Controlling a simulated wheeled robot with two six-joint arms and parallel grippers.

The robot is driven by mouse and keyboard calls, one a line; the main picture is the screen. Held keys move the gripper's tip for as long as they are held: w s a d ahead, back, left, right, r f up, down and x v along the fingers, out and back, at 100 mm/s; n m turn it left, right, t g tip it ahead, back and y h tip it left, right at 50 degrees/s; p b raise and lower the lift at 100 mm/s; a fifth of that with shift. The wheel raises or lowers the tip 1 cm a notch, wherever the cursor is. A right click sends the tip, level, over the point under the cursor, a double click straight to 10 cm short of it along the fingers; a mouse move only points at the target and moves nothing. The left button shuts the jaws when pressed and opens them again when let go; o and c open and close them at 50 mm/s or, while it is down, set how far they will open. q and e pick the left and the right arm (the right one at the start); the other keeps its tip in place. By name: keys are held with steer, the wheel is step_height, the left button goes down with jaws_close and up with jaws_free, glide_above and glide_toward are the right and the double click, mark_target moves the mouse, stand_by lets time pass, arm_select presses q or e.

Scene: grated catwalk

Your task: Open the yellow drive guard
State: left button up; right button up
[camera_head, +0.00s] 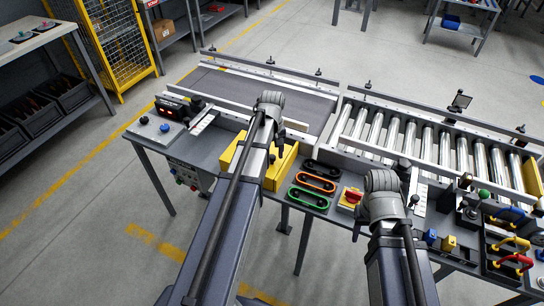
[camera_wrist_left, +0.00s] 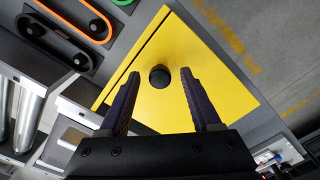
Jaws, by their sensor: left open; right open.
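The yellow drive guard (camera_head: 277,172) sits at the near edge of the conveyor bench in the head view, partly hidden behind my left arm. In the left wrist view the guard (camera_wrist_left: 215,82) is a flat yellow panel with a round black knob (camera_wrist_left: 160,76), and it looks closed. My left gripper (camera_wrist_left: 160,73) is open, with one finger on each side of the knob in that view; I cannot tell whether they touch it. My right gripper (camera_head: 405,172) is over the bench by the roller conveyor, mostly hidden by its own wrist, and away from the guard.
Black, orange and green belt loops (camera_head: 314,184) lie right of the guard, beside a red-and-yellow switch (camera_head: 351,197). A control box (camera_head: 157,129) is on the left. Rollers (camera_head: 440,140) and a holder with coloured handles (camera_head: 512,250) are at right. Side rails line the conveyor.

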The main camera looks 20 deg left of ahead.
arm_select(q)
steer(key=shift+c, duration=0.2)
jaws_close()
stand_by(1.1)
